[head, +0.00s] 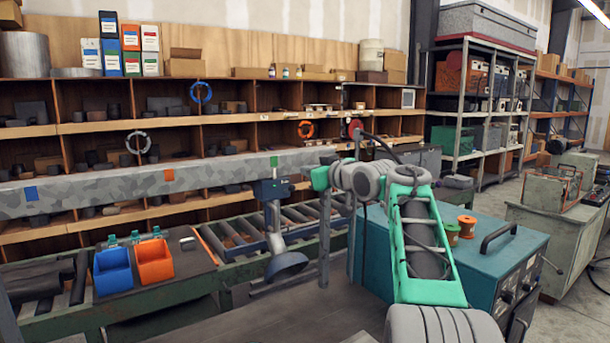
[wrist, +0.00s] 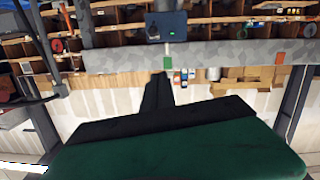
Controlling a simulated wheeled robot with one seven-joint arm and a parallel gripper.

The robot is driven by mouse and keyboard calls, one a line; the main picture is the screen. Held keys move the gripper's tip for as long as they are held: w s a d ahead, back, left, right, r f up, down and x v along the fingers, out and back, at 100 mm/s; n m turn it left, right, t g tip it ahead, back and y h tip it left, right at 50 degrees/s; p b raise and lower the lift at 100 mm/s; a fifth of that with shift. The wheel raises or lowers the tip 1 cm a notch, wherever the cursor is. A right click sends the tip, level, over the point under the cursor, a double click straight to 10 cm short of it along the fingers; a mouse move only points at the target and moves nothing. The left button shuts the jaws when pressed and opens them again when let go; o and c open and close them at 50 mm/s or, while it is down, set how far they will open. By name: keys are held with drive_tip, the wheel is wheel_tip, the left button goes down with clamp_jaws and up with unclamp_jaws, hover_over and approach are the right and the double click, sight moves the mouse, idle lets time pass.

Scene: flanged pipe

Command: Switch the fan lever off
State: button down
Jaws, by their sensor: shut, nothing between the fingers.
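A dark blue box (head: 270,189) is mounted at the grey beam (head: 120,187), under a green square. The wrist view shows the same box (wrist: 167,27) upside down, with a small light mark on its face. In the wrist view my gripper (wrist: 158,76) is a dark finger pair, shut and empty, pointing toward the beam just short of the green square. The gap to the box cannot be judged. In the head view my green and grey arm reaches left toward the box, and the fingertips are not clearly visible.
A pipe with a round flange (head: 287,265) hangs below the box beside a roller conveyor. Blue (head: 113,270) and orange (head: 155,262) bins stand at left. A teal machine (head: 500,255) stands right of my arm. Shelves (head: 60,110) fill the back.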

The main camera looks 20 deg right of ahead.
sight(288, 190)
drive_tip(key=w+f+p, duration=0.4)
drive_tip(key=w+f, duration=0.1)
drive_tip(key=w, duration=0.3)
drive_tip(key=shift+w+a, duration=0.35)
drive_tip(key=shift+w, duration=0.05)
drive_tip(key=shift+f, duration=0.15)
